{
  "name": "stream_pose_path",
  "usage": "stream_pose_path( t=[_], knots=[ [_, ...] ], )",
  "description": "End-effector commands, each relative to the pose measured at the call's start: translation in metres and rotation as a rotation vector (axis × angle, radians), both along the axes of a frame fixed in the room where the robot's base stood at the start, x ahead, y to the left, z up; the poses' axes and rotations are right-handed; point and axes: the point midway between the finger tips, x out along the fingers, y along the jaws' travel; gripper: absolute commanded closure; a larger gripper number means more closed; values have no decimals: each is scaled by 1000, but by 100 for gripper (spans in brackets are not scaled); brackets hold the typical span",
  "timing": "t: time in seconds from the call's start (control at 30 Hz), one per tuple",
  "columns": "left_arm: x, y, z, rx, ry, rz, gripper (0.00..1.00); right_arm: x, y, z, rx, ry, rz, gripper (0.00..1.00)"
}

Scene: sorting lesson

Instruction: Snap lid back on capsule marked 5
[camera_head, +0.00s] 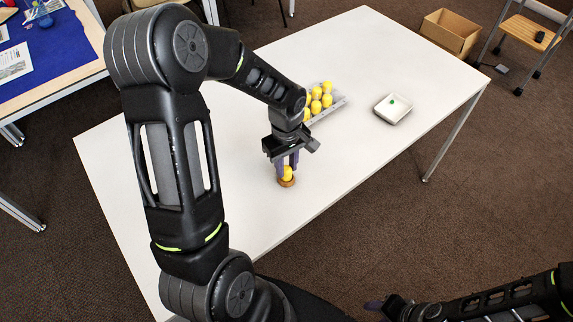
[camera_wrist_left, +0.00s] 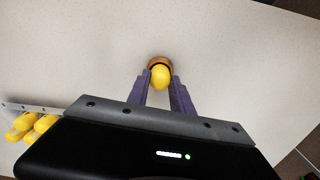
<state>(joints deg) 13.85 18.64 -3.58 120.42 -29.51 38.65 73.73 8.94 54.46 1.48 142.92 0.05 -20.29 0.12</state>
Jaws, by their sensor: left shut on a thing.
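My left gripper (camera_head: 287,168) points down over the white table, its purple fingers shut on a yellow rounded capsule piece (camera_head: 287,174). The piece is at a small round brown wooden holder (camera_head: 286,183) on the table. In the left wrist view, the yellow piece (camera_wrist_left: 161,77) shows between the fingertips (camera_wrist_left: 161,82), with the holder's rim (camera_wrist_left: 158,61) behind it. No number is readable, and I cannot tell whether the piece is a lid or a whole capsule. My right gripper (camera_head: 383,306) is low at the right; its jaw opening is unclear.
A grey rack (camera_head: 341,102) with several yellow capsules (camera_head: 316,106) stands behind my left gripper, partly hidden by my arm. The white table (camera_head: 400,60) is otherwise mostly clear. A cardboard box (camera_head: 451,34) is on the floor.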

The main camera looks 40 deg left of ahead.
Motion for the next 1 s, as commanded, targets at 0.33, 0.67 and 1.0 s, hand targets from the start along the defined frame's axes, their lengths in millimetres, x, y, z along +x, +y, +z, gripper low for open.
stream_pose_path(
  t=[0.33, 0.67, 1.0],
  knots=[
    [0, 0, -2, 0, 0, 0, 89, 0, 0, -3, 0, 0, 0, 55],
    [0, 0, -4, 0, 0, 0, 89, 0, 0, -5, 0, 0, 0, 55],
    [0, 0, -4, 0, 0, 0, 58, 0, 0, -5, 0, 0, 0, 55]
  ],
)
